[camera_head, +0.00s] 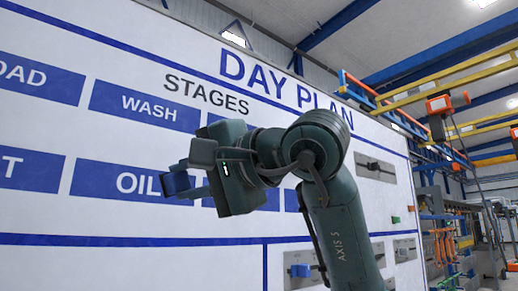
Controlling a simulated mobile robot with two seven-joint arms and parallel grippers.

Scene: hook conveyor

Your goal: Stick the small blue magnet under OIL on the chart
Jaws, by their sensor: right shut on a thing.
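The chart (60,222) is a large white board headed DAY PLAN, with blue stage labels. The OIL label (125,183) is in its lower row at left, and its right part is hidden behind my right gripper. My right gripper (187,180) is shut on the small blue magnet (176,184), which overlaps the right end of the OIL label in the picture. Whether the magnet touches the board I cannot tell. The white strip below OIL (120,218) is bare where it shows. My left gripper is out of view.
The WASH label (148,104) is above OIL. My right forearm covers labels to the right. Grey panels (376,170) are on the board at right, one lower down with a blue piece (301,271). Yellow rails (440,78) and hanging gear lie beyond the board.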

